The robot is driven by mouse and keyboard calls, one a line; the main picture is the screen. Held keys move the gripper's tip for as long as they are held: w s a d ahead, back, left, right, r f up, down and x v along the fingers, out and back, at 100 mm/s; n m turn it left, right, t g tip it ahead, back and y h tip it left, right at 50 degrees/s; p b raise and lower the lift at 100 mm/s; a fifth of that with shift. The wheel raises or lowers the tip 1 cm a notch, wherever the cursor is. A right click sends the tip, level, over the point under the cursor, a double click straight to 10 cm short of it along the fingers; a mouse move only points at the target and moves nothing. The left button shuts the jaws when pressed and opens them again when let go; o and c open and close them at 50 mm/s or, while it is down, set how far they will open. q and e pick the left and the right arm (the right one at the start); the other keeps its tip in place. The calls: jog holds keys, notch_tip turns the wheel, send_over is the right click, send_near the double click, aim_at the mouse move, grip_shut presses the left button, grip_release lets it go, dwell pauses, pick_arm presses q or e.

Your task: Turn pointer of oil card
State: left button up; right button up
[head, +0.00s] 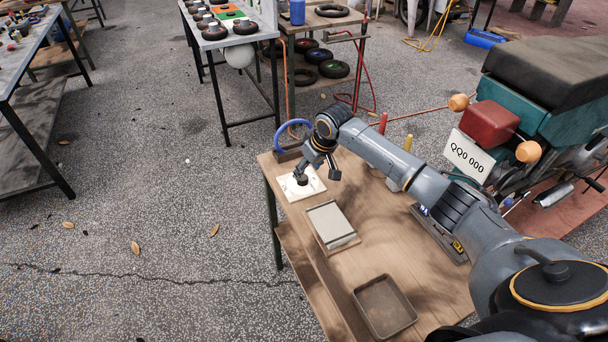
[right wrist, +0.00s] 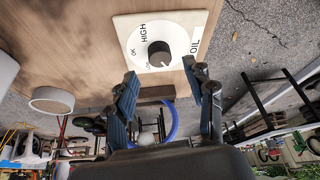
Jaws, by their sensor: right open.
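The oil card (head: 310,190) is a white square plate lying at the far left corner of the wooden cart top. In the right wrist view the card (right wrist: 189,22) reads OIL, HIGH and OK, with a smaller word by the knob. The pointer is a dark round knob (right wrist: 159,54) at its middle; I cannot tell which word it points to. My right gripper (head: 318,179) is over the card, fingers spread. In the right wrist view the gripper's (right wrist: 160,76) fingertips are apart, either side of the knob's line and seemingly short of it. My left gripper is out of view.
On the cart top (head: 369,228) lie a grey-lidded box (head: 330,224) and an empty brown tray (head: 385,306). A blue hose loop (head: 292,127) is behind the card. Red and yellow-handled items stand beyond my arm. A motorcycle (head: 545,110) is at right; open floor lies left.

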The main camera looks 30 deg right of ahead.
aim_at(303, 177)
jog(key=x, duration=0.4)
jog(key=shift+w+f, duration=0.15)
jog(key=shift+f, duration=0.2)
grip_shut()
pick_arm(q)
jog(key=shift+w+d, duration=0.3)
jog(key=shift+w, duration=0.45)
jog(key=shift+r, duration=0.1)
